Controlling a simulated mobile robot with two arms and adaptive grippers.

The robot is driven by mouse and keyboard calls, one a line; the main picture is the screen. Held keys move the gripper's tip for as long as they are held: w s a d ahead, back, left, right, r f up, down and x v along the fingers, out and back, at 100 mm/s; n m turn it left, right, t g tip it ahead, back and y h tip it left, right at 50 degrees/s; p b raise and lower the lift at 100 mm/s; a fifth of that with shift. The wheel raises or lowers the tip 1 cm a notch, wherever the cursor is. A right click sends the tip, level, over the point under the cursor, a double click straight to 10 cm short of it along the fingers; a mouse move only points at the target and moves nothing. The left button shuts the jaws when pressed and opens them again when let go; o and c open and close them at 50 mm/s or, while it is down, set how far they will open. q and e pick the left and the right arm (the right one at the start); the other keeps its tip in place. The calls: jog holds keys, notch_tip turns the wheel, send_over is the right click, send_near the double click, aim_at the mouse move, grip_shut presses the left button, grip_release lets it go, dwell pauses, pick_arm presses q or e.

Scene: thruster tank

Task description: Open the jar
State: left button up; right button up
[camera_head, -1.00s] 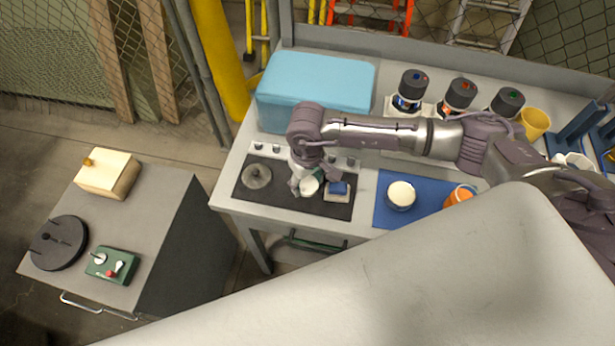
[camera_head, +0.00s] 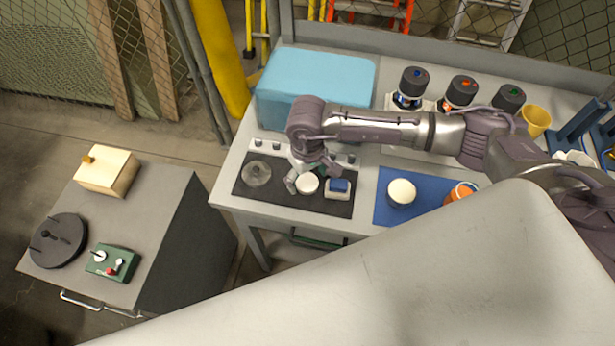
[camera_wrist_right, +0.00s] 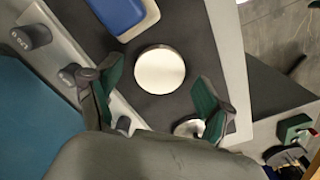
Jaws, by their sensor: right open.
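A round white-topped piece (camera_head: 307,184) sits on the dark panel; it also shows in the right wrist view (camera_wrist_right: 160,70). I cannot tell whether it is a whole jar or only a lid. My right gripper (camera_head: 312,178) is open above it. In the right wrist view my right gripper's (camera_wrist_right: 155,92) green-padded fingers are apart, one toward each side of the white top, with no clear contact. Another jar-like container with a pale round top (camera_head: 401,192) stands on the blue mat (camera_head: 385,214). My left gripper is not in view.
A blue-and-white block (camera_head: 338,188) sits close right of the white top. A clear round piece (camera_head: 257,173) is on its left. Knobs (camera_head: 259,143) line the panel's back. A light-blue box (camera_head: 315,85) stands behind. An orange cup (camera_head: 460,193) is at the right.

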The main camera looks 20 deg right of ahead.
aim_at(307, 182)
notch_tip(307, 182, up, 11)
jog(key=b, duration=0.3)
jog(key=shift+r, duration=0.15)
